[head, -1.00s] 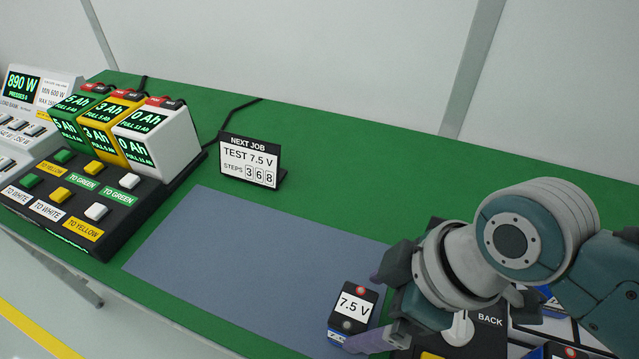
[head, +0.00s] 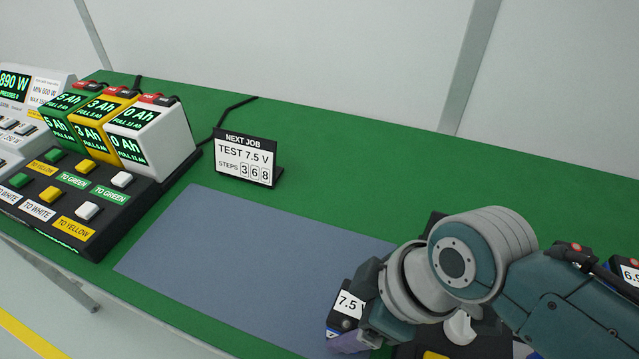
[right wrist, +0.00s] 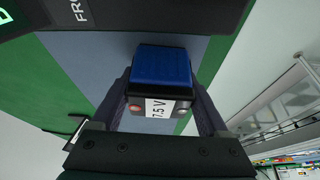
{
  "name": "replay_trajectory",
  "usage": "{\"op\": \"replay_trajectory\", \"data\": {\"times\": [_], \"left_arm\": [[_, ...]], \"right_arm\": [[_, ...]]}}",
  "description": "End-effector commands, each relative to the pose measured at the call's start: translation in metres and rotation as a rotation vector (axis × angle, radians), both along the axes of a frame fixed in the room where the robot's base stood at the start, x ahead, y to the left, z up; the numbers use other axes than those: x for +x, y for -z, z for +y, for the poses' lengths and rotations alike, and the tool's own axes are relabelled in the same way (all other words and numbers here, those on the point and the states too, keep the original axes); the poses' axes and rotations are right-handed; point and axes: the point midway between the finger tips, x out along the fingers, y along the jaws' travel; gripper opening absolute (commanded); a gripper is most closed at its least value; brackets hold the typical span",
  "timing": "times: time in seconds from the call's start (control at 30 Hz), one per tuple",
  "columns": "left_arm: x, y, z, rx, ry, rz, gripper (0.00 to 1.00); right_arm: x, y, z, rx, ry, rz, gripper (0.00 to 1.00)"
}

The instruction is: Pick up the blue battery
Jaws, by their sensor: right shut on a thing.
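The 7.5 V battery (head: 345,302) has a black top, a white label and a blue body. In the right wrist view the blue battery (right wrist: 162,68) sits between the two fingers. My right gripper (head: 359,310) is shut on it, with a finger on each side. The right gripper also shows in the right wrist view (right wrist: 163,92). My left gripper is not in view.
A grey-blue mat (head: 230,255) lies clear left of the battery. A job sign (head: 246,160) stands behind it. A button panel (head: 75,205) with several battery packs is at left. A dark unit (right wrist: 130,14) is close to the battery. Another battery (head: 628,272) shows at right.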

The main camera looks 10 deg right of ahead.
Motion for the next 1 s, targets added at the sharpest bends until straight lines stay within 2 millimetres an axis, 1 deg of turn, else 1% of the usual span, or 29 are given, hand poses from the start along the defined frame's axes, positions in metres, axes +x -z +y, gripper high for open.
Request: {"op": "replay_trajectory", "data": {"times": [0.03,0.07,0.5,0.53,0.83,0.97,1.0], "left_arm": [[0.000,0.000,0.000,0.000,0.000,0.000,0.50],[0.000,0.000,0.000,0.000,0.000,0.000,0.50],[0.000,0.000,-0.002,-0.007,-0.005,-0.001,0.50],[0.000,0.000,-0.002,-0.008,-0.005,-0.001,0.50],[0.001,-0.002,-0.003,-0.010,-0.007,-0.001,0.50],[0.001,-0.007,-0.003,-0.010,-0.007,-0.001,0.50],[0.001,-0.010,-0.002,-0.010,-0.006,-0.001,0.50]], "right_arm": [[0.000,0.000,0.000,0.000,0.000,0.000,0.55],[0.000,0.000,0.000,0.000,0.000,0.000,0.52],[0.000,0.000,0.000,0.000,0.000,0.000,0.02],[0.000,0.000,0.000,0.000,0.000,0.000,0.00],[0.001,-0.003,0.000,0.001,0.000,-0.002,0.00],[0.001,-0.014,0.000,0.001,0.000,-0.002,0.00],[0.001,-0.020,0.000,0.001,0.000,-0.005,0.00]]}}
